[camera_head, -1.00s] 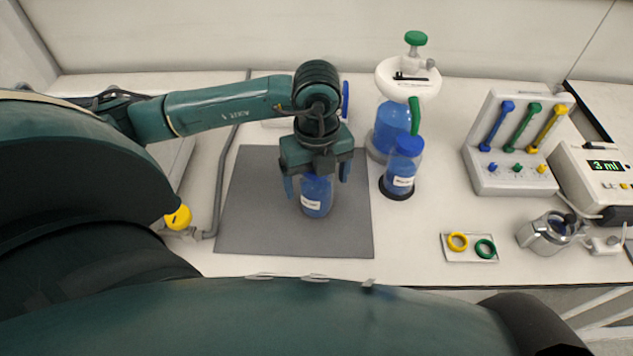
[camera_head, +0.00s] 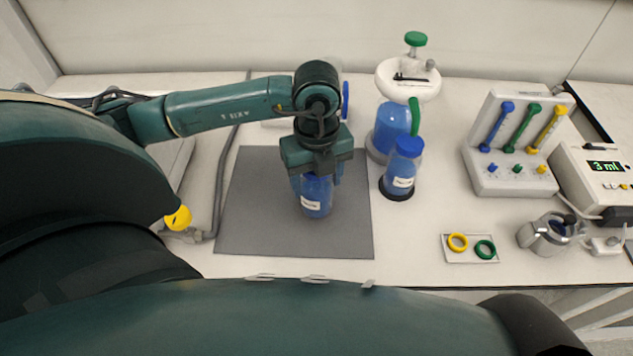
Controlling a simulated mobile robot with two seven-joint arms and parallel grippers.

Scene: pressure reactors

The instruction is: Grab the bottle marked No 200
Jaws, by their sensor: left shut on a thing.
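A bottle of blue liquid with a white label (camera_head: 314,205) stands upright on the grey mat (camera_head: 262,230). The label's print is too small to read. My left gripper (camera_head: 316,178) comes down from above and is shut on this bottle. The gripper hides the bottle's top. A second labelled blue bottle with a blue cap (camera_head: 402,170) stands on a dark round base to the right, apart from the gripper. My right gripper is not in view.
Behind the second bottle stands a reactor vessel (camera_head: 388,130) with a white head and green knob. Further right are a rack with coloured handles (camera_head: 508,180), a plate with two rings (camera_head: 455,258), a metal pot (camera_head: 545,238) and a "3 ml" device (camera_head: 590,178).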

